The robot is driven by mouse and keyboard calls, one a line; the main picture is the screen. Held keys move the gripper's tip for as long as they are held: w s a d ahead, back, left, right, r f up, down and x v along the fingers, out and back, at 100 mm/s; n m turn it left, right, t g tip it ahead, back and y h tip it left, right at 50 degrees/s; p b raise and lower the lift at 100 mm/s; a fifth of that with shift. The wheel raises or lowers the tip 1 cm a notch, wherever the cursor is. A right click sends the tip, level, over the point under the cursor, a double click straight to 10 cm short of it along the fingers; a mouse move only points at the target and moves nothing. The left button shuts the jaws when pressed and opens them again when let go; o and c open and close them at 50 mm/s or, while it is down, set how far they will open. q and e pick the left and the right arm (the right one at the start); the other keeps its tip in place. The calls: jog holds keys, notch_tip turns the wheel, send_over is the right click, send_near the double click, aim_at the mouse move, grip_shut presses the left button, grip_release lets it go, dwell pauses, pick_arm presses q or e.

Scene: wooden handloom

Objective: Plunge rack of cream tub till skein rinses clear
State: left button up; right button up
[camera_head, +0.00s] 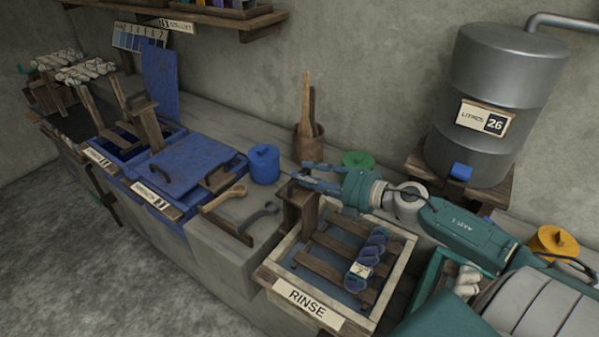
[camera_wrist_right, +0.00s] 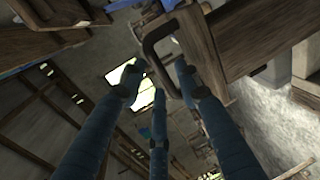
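The cream tub (camera_head: 377,316), labelled RINSE, stands at the lower middle of the head view with blue-tinted water inside. A slatted wooden rack (camera_head: 322,262) lies in it, and a blue skein (camera_head: 371,252) with a tag reading 7 hangs over the slats. A wooden upright with a handle (camera_head: 297,206) rises at the tub's back left. My right gripper (camera_head: 292,176) is at the top of this upright, its fingers apart. In the right wrist view the dark loop handle (camera_wrist_right: 149,45) lies at the fingertips; firm contact cannot be told. My left gripper is not in view.
A blue vat with a lid (camera_head: 190,160) stands left of the tub. Wooden hooks (camera_head: 222,198) lie on the ledge between. Behind are a blue jar (camera_head: 264,165), a pot of sticks (camera_head: 308,145) and a metal water tank (camera_head: 500,85) reading 26 litres.

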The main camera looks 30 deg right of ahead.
jog(key=shift+x, duration=0.9)
jog(key=shift+w+a, duration=0.15)
jog(key=shift+w, duration=0.25)
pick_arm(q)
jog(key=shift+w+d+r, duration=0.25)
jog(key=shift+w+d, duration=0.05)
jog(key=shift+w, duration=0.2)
pick_arm(e)
grip_shut()
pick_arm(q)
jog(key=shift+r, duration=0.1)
